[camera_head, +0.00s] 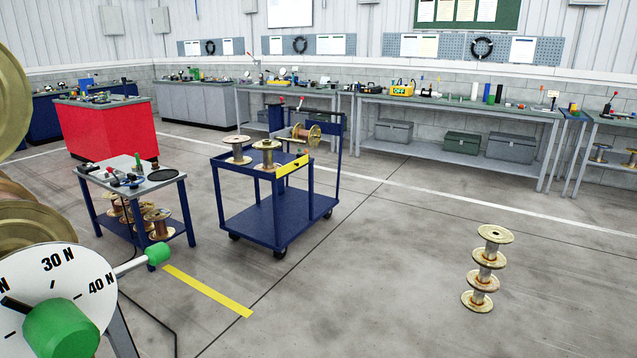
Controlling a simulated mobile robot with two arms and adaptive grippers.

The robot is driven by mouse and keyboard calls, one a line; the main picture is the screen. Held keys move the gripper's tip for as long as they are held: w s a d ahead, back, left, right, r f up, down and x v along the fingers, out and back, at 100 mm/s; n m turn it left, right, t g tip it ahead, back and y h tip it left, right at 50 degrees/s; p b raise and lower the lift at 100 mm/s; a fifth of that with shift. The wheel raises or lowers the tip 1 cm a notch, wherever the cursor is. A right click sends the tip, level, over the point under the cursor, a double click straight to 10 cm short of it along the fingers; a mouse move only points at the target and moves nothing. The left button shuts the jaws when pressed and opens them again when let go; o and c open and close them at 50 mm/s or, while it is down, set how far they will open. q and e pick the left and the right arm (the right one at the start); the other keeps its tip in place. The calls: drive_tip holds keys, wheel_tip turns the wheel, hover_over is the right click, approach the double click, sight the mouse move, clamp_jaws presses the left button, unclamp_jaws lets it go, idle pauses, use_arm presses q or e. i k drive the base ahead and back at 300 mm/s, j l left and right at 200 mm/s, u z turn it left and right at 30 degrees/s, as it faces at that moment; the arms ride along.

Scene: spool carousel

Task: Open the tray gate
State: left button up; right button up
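A blue wheeled cart (263,226) stands mid-floor, left of centre. A yellow bar (292,166), which looks like the tray gate, lies along the right part of the front edge of its upper tray; I cannot tell its latch from here. Spools stand on the tray, one at the back left (237,150) and one just behind the front edge (267,157). Another spool (306,134) lies on its side at the back right. Neither of my grippers is in view.
A small blue table (163,183) with tools stands left of the cart. A dial (75,285) with green knobs and large brass discs (28,222) fill the near left. Stacked spools (486,270) stand on the floor at right. Floor between cart and stack is clear.

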sight(289, 167)
drive_tip(key=i+l+z, duration=0.2)
drive_tip(key=i, duration=0.25)
drive_tip(key=i+l+z, duration=0.2)
drive_tip(key=i, duration=0.25)
drive_tip(key=i+l+z, duration=0.2)
drive_tip(key=i, duration=0.25)
drive_tip(key=i+j+u, duration=0.2)
drive_tip(key=i+u, duration=0.25)
drive_tip(key=i, duration=0.75)
drive_tip(key=i+l+u, duration=0.2)
drive_tip(key=i+u, duration=0.2)
drive_tip(key=i, duration=0.75)
